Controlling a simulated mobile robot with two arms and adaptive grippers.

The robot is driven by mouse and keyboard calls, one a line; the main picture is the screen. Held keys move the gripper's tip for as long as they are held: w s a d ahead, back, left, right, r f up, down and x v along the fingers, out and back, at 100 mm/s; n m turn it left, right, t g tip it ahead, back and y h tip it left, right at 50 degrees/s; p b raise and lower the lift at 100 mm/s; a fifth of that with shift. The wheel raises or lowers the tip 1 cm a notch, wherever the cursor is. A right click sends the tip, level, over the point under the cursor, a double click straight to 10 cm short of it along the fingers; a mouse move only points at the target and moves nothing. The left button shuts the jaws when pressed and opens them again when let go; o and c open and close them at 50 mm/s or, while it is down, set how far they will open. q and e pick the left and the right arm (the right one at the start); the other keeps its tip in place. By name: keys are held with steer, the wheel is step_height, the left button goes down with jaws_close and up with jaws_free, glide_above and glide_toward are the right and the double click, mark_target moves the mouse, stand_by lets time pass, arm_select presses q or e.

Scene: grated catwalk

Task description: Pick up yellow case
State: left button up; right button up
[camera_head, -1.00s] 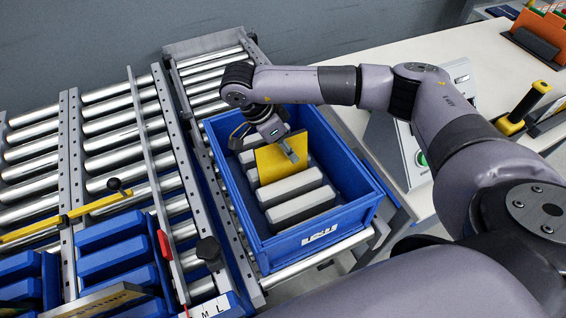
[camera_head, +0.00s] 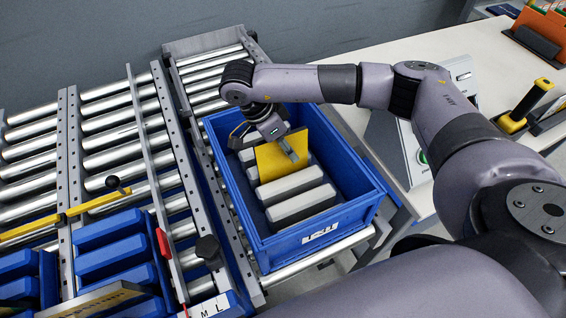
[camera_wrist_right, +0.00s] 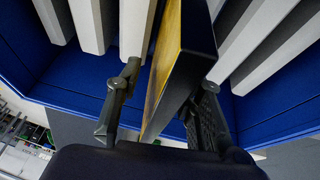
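The yellow case (camera_head: 281,160), a thin flat panel with dark edges, stands tilted upright in the blue crate (camera_head: 320,240), among grey-white blocks. My right gripper (camera_head: 290,146) is down inside the crate at the case. In the right wrist view the case (camera_wrist_right: 172,70) stands between the two fingers of the right gripper (camera_wrist_right: 163,100). The fingers are apart. A gap shows between the left finger and the case; whether the right finger touches it I cannot tell. The case's lower part is partly hidden. My left gripper is not in view.
Grey-white blocks (camera_head: 297,202) lie in the crate in front of and behind the case. The crate walls stand close around the gripper. Roller conveyors (camera_head: 115,120) lie to the left, with blue bins (camera_head: 110,245). A white table (camera_head: 450,50) is at the right.

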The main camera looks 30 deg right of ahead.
jaws_close()
stand_by(0.3)
stand_by(0.5)
